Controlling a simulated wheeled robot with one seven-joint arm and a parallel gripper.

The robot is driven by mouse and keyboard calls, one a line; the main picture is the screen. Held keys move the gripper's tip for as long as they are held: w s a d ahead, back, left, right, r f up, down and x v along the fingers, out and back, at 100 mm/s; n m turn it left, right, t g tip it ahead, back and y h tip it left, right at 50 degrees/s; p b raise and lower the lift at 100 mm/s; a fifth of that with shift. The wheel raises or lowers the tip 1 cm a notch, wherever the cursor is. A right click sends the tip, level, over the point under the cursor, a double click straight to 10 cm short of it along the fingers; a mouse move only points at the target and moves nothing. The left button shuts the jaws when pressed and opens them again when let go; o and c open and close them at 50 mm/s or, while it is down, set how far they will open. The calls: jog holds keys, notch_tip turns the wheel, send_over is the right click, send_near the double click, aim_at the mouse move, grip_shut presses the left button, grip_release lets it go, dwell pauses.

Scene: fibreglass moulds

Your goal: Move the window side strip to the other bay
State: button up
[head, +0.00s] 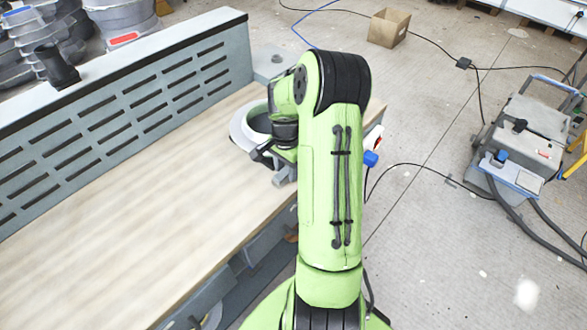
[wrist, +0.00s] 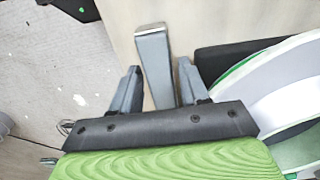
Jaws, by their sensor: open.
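In the wrist view a narrow grey strip (wrist: 153,62), which I take to be the window side strip, lies on the wooden tabletop (wrist: 120,22). My gripper (wrist: 160,66) is open, with one finger on each side of the strip. There is a visible gap on both sides, so the fingers look apart from it. In the head view my gripper (head: 272,162) is over the right end of the workbench, partly hidden by my arm. The strip cannot be clearly made out there. I cannot tell where the bays are.
A white round item with a green edge (wrist: 285,85) sits close right of my gripper, by a black piece (wrist: 222,58). A slotted grey panel (head: 130,105) runs along the bench's back. The bench's left (head: 100,240) is clear. A cardboard box (head: 388,28) and grey machine (head: 525,135) stand on the floor.

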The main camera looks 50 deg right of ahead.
jog(key=shift+r, duration=0.1)
jog(key=shift+c, duration=0.3)
grip_shut()
